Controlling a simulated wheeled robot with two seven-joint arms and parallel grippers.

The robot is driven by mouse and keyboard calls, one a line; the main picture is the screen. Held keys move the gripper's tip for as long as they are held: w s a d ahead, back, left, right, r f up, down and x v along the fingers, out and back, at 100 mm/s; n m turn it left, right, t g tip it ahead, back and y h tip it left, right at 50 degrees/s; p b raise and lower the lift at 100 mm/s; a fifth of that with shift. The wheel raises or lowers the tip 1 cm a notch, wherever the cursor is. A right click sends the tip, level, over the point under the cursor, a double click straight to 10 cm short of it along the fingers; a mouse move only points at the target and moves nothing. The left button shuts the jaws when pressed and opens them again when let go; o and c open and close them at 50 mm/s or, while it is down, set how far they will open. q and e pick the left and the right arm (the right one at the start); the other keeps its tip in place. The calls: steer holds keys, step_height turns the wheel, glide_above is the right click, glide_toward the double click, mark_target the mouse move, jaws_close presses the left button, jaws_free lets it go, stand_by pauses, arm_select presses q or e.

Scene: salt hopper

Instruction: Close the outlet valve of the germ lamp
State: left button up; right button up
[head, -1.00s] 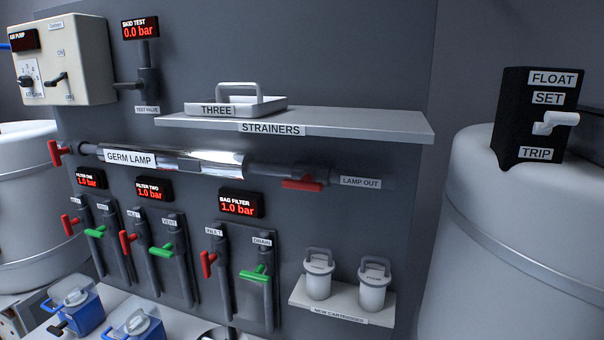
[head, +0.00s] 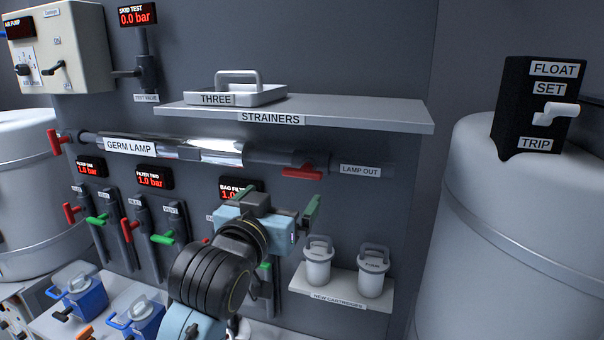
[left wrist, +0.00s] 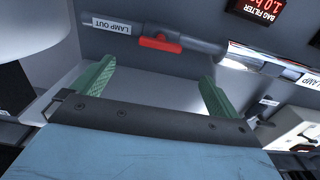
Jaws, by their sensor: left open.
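The germ lamp (head: 190,151) is a horizontal pipe run with a bright glossy middle section on the dark panel. Its outlet valve has a red handle (head: 302,172) beside the LAMP OUT label (head: 360,170); the handle lies roughly along the pipe. The red handle also shows in the left wrist view (left wrist: 160,44), beyond the fingertips. My left gripper (head: 276,198) is open and empty, below the handle and apart from it. Its green fingers stand wide apart in the left wrist view (left wrist: 158,78). My right gripper is out of view.
A STRAINERS shelf (head: 380,119) with a tray (head: 262,97) juts out above the pipe. Below right, a small shelf (head: 336,298) holds two cartridges. Several red and green filter valves are at lower left, partly behind my arm. A large tank (head: 500,240) stands right.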

mark_target(300, 175)
arm_select(q)
steer(key=p+x, duration=0.2)
steer(key=x, duration=1)
steer(key=shift+w+d+f, duration=0.1)
steer(key=shift+w, duration=0.3)
steer(key=c, duration=1)
